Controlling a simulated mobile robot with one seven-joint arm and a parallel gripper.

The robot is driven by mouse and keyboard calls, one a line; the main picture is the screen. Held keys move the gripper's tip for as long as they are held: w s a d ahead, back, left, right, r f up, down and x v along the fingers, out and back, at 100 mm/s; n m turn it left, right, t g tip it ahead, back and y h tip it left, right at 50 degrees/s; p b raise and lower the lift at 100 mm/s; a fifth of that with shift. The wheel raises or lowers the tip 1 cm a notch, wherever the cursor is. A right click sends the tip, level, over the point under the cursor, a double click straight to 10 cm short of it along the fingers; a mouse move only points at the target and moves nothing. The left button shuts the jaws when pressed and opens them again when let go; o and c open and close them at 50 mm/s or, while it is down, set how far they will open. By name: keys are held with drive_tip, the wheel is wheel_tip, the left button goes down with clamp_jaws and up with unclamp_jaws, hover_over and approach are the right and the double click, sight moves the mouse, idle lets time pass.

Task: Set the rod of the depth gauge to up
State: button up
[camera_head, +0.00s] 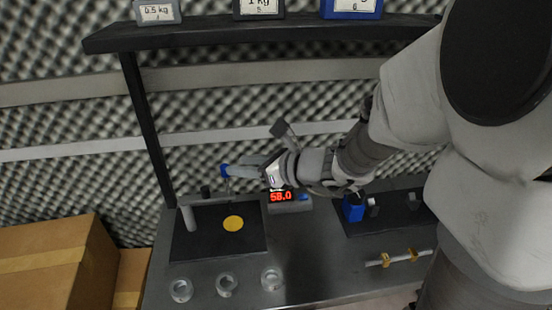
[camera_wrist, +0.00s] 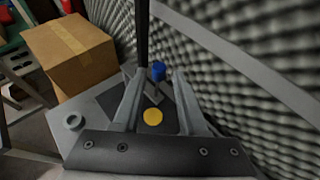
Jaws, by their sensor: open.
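The depth gauge stands on a dark base plate (camera_head: 195,243), with a grey post (camera_head: 189,217) and a horizontal arm (camera_head: 212,199). A blue knob (camera_head: 224,171) tops its thin rod (camera_head: 229,187), above a yellow disc (camera_head: 233,223). My gripper (camera_head: 236,166) reaches in from the right, its fingertips at the blue knob. In the wrist view the fingers of my gripper (camera_wrist: 158,76) are spread, with the blue knob (camera_wrist: 158,71) between their tips. I cannot tell whether either finger touches it. The yellow disc (camera_wrist: 153,117) lies beyond the palm edge. The rod's lower end is unclear.
A red display (camera_head: 283,197) reads 58.0 beside the plate. Several clear rings (camera_head: 227,285) lie along the bench front. A shelf (camera_head: 250,33) with labelled weights hangs above. A blue block (camera_head: 353,208) stands right, under my arm. Cardboard boxes (camera_head: 45,265) stand left.

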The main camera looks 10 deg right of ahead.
drive_tip(key=p+v, duration=0.1)
drive_tip(key=v, duration=1)
drive_tip(key=shift+p, duration=0.35)
drive_tip(key=shift+w, duration=0.1)
drive_tip(key=s+a+n+g+h, duration=0.35)
drive_tip(key=s+n+g, duration=0.25)
drive_tip(key=s+n, duration=0.65)
drive_tip(key=d+r+n+t+h, duration=0.1)
drive_tip(key=d+n+h, duration=0.2)
drive_tip(key=n, duration=0.4)
drive_tip(key=s+d+r+n+h+p, duration=0.1)
drive_tip(key=d+r+n+h, duration=0.1)
drive_tip(key=n, duration=0.5)
drive_tip(key=shift+d+t+h, duration=0.4)
drive_tip(key=shift+d+h, duration=0.05)
drive_tip(key=shift+d, duration=0.5)
drive_tip(key=shift+n, duration=0.25)
